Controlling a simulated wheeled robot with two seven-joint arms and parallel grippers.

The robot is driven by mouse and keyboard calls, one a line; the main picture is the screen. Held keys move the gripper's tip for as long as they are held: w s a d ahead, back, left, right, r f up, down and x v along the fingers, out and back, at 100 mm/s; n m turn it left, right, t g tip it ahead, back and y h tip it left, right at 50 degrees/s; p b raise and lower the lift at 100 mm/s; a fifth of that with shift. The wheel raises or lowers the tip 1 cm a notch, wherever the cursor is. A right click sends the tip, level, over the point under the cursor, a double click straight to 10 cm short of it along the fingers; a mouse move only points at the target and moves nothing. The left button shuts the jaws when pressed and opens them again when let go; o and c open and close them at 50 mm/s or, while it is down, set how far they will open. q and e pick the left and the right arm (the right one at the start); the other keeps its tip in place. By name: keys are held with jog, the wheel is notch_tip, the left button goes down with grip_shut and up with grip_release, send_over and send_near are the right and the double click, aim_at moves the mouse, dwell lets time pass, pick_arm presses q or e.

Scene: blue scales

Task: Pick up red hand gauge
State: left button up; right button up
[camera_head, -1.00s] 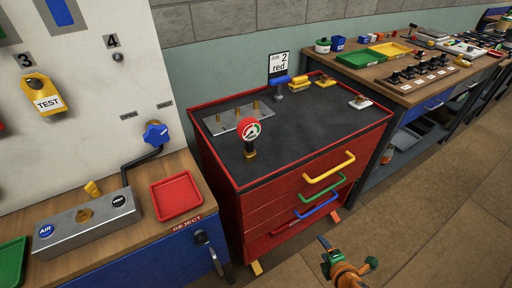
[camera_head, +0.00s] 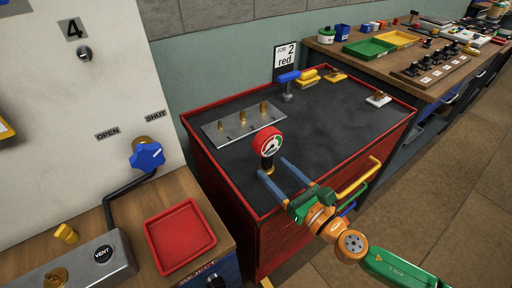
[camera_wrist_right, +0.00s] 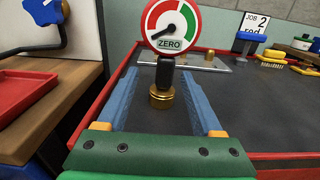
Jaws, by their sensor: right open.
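The red hand gauge (camera_head: 268,142) stands upright near the front left part of the dark cabinet top. It has a round red-rimmed dial, a black stem and a brass base. In the right wrist view the gauge (camera_wrist_right: 170,24) shows its dial, marked ZERO, with the brass foot (camera_wrist_right: 162,97) between the fingers. My right gripper (camera_head: 272,166) is open, its two blue fingers reaching over the front edge of the cabinet top toward the gauge's stem. In the right wrist view the gripper (camera_wrist_right: 160,88) has one finger on each side of the stem, with gaps visible. My left gripper is not in view.
A metal plate (camera_head: 222,130) with brass fittings lies behind the gauge. A blue-handled tool (camera_head: 288,82) and yellow pieces (camera_head: 308,80) sit at the back. A raised red rim (camera_head: 207,158) borders the cabinet top. A red tray (camera_head: 180,238) lies on the bench at left.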

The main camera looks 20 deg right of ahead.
aim_at(270, 162)
jog(key=shift+w+r, duration=0.1)
jog(key=shift+r, duration=0.2)
jog(key=shift+w, duration=0.35)
jog(key=x, duration=0.2)
jog(key=f+p+x, duration=0.1)
jog(key=x, duration=0.1)
jog(key=shift+w+d, duration=0.15)
jog(key=shift+w, duration=0.1)
jog(key=shift+s+r, duration=0.15)
jog(key=shift+s, duration=0.05)
jog(key=shift+c, duration=1.1)
grip_shut()
